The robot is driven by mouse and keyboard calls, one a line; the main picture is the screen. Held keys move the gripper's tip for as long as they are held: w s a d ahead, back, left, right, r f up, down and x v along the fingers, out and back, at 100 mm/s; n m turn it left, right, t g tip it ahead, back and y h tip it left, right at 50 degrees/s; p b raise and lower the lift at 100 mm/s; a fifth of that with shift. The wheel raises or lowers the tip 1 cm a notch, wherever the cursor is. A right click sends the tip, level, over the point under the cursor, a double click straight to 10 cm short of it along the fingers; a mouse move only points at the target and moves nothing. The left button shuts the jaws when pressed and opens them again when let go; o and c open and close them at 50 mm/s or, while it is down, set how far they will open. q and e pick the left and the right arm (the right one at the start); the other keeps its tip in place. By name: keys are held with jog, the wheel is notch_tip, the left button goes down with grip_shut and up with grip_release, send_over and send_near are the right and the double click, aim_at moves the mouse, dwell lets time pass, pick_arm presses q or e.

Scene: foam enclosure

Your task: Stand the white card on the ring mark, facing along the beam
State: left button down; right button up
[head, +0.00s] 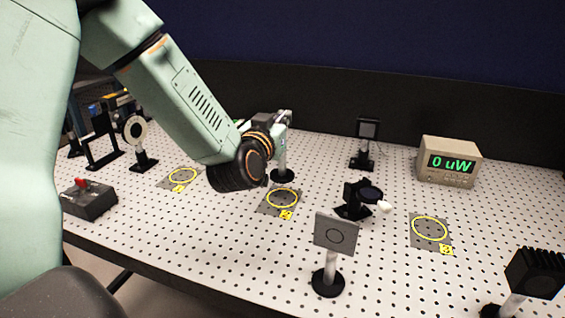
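A square card with a thin circle on its face (335,233) stands upright on a post with a round black base at the front middle; it looks grey in this light. Yellow ring marks on grey plates lie on the board: one at the left (183,175), one in the middle (282,198), one at the right (429,229). My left gripper (281,121) is behind its own wrist, at the top of a pale post on a round black base (282,176). The wrist hides most of the fingers, so their opening and any hold are unclear. My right gripper is out of view.
A tilted black mount (352,200) stands right of the middle ring. A dark square mount (364,145) and a meter reading "0 uW" (449,161) stand behind. A finned black block (535,273) is front right. A red-switch box (89,199) and disc mount (136,130) are left.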

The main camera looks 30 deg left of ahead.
pick_arm(q)
jog(key=shift+w+d+f, duration=0.1)
jog(key=shift+w+f, duration=0.1)
jog(key=shift+f, duration=0.45)
jog(key=shift+w+d+f, duration=0.1)
jog(key=shift+w+f, duration=0.05)
jog(key=shift+f, duration=0.45)
jog(key=shift+a+f, duration=0.2)
jog(key=shift+f, duration=0.1)
jog(key=f, duration=0.1)
jog(key=s+f+b, duration=0.1)
jog(key=shift+a+f, duration=0.1)
jog(key=shift+f, duration=0.25)
jog(key=shift+w+f, duration=0.15)
jog(key=shift+f, duration=0.05)
jog(key=shift+w+d, duration=0.2)
jog(key=c, duration=2)
grip_release()
jog(key=shift+w+f, duration=0.15)
jog(key=shift+o, duration=1.4)
jog(key=shift+s+a, duration=0.2)
jog(key=shift+o, duration=1)
jog(key=shift+s+r, duration=0.2)
jog(key=shift+w+d+f, duration=0.15)
jog(key=shift+w+f, duration=0.05)
jog(key=shift+w, duration=0.05)
jog(key=p+v, duration=0.2)
jog(key=v, duration=1)
